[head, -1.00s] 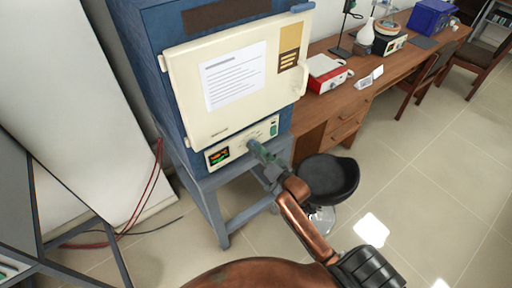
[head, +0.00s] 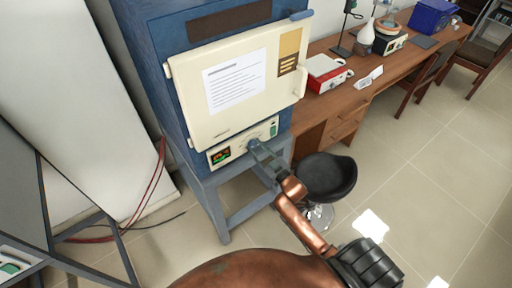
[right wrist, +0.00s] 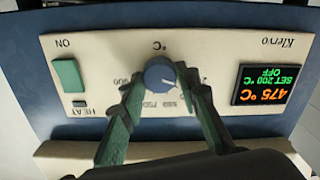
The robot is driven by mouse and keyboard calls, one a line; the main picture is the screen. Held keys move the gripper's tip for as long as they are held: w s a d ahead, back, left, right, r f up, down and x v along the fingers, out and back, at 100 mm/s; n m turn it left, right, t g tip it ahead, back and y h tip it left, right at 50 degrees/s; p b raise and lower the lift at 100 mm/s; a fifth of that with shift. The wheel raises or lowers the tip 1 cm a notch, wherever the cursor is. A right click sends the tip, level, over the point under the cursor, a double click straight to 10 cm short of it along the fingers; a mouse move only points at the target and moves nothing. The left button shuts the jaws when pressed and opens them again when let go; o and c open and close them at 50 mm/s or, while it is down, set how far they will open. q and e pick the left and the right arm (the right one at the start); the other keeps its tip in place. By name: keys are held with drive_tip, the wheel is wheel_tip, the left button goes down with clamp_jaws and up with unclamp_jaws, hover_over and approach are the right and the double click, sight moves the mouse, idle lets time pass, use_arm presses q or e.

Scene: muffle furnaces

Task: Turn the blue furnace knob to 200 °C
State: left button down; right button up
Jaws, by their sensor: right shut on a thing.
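The blue furnace (head: 163,80) stands at centre left with its cream door (head: 240,110) shut. In the right wrist view, which shows the panel upside down, the round blue knob (right wrist: 160,73) sits mid-panel with a pale pointer mark. My right gripper (right wrist: 158,84) is shut on the knob, one finger on each side. In the head view my right gripper (head: 254,145) reaches the panel and hides the knob. The display (right wrist: 270,84) reads 475 °C in orange and SET 200 °C, OFF in green. My left gripper is not in view.
A green switch (right wrist: 68,75) is on the panel beside the dial. A black stool (head: 328,176) stands close to my right arm. A wooden desk (head: 345,95) with a red-and-white device (head: 326,72) is at the right. Open floor lies at the right.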

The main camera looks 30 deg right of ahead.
drive_tip(key=shift+n, duration=0.5)
drive_tip(key=o, duration=1.2)
drive_tip(key=shift+c, duration=0.2)
drive_tip(key=s, duration=1.2)
drive_tip(key=shift+d, duration=0.45)
